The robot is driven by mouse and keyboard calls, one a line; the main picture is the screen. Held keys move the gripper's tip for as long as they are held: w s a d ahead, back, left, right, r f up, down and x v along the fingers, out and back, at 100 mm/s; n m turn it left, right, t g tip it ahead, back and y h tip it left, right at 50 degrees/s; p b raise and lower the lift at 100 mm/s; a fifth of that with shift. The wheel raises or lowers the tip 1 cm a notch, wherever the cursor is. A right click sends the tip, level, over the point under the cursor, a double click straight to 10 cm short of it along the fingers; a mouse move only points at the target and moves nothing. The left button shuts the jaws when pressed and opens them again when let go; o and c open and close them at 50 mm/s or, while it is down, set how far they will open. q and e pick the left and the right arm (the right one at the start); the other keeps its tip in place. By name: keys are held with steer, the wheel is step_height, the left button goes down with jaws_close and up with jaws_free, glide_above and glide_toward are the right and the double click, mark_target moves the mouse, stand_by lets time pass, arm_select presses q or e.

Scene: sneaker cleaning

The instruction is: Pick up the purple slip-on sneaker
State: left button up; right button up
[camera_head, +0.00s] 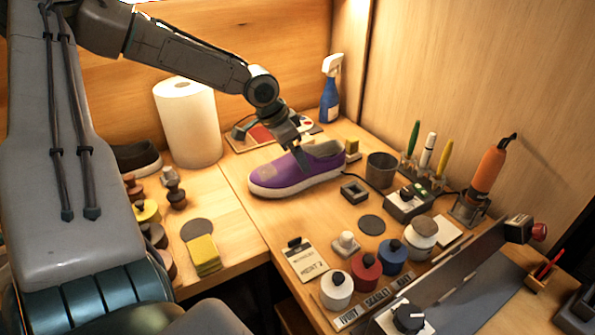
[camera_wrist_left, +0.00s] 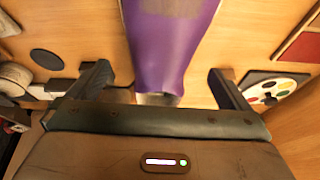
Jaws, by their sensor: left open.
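The purple slip-on sneaker (camera_head: 288,173) with a white sole sits on the wooden table, its toe to the left and its heel to the right. My left gripper (camera_head: 302,158) is right at the sneaker in the head view and hides part of it. In the left wrist view the gripper (camera_wrist_left: 160,88) is open, and the purple sneaker (camera_wrist_left: 172,45) lies between the two spread fingers with a gap on each side. I cannot tell from the head view how far down the fingers reach. My right gripper is not in view.
A paper towel roll (camera_head: 188,122) and a blue spray bottle (camera_head: 330,90) stand behind the sneaker. A grey cup (camera_head: 380,169) and a small square block (camera_head: 354,190) are close on its right. A dark shoe (camera_head: 136,157) is at left. Paint jars (camera_head: 366,271) stand in front.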

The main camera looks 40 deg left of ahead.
arm_select(q)
steer(key=shift+b+x, duration=0.35)
steer(key=shift+x, duration=2.85)
steer(key=shift+a, duration=0.2)
steer(key=c, duration=1.1)
